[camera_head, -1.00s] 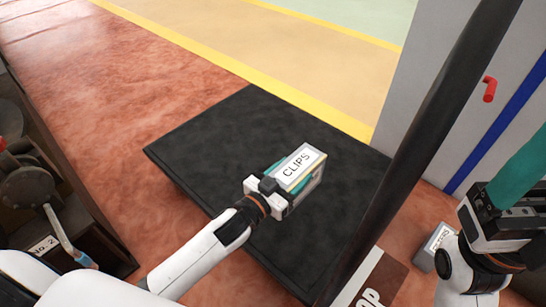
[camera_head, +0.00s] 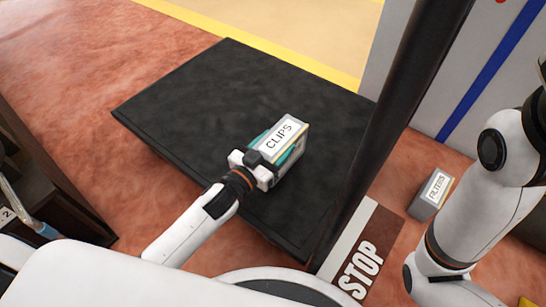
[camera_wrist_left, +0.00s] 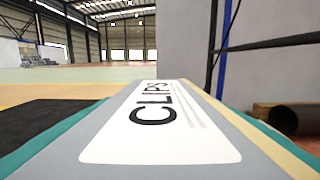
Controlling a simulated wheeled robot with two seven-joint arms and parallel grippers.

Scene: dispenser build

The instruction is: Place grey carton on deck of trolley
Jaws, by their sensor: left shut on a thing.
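The grey carton (camera_head: 287,146) has a white label reading CLIPS. My left gripper (camera_head: 275,150) is shut on it, with teal finger pads along its sides. The carton is over the black deck of the trolley (camera_head: 210,100), near its right front part. I cannot tell whether its underside touches the deck. In the left wrist view the carton (camera_wrist_left: 150,125) fills the lower middle between the teal pads, label up. My right arm shows at the right of the head view, but its gripper is out of the picture.
A dark upright post (camera_head: 385,115) stands at the deck's right side. A grey box labelled FILTERS (camera_head: 424,205) is on the red floor at the right, by a STOP sign (camera_head: 362,250). The deck left of and behind the carton is clear.

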